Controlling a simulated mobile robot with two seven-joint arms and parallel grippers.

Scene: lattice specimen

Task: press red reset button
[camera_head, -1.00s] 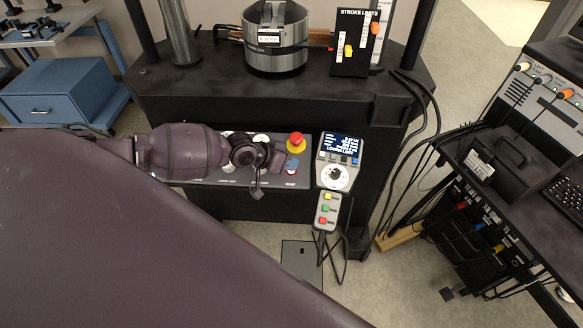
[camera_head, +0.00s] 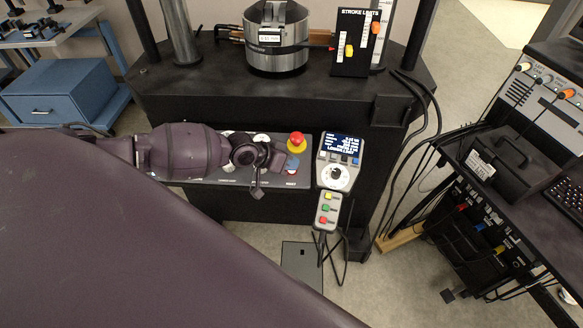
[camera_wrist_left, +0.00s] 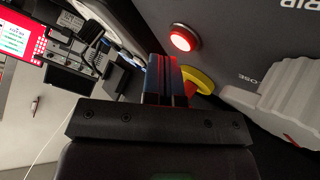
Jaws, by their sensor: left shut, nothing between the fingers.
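A round red button (camera_wrist_left: 182,38), lit and with a metal rim, shows on the dark panel in the left wrist view. In the head view, the RESET label (camera_head: 291,186) is at the right end of the control panel (camera_head: 235,177), and the button above it is mostly hidden by my gripper. My left gripper (camera_head: 283,161) is shut and empty over this end. Its fingers also show in the left wrist view (camera_wrist_left: 168,78), just below and left of the lit button in the picture. I cannot tell whether they touch anything. My right gripper is not in view.
A red mushroom button (camera_head: 297,140) on a yellow base sits just behind the fingers. A handheld controller (camera_head: 337,160) with a screen stands right of the panel. The machine's black table (camera_head: 330,95) rises behind. A dark bench (camera_head: 530,175) stands at the right.

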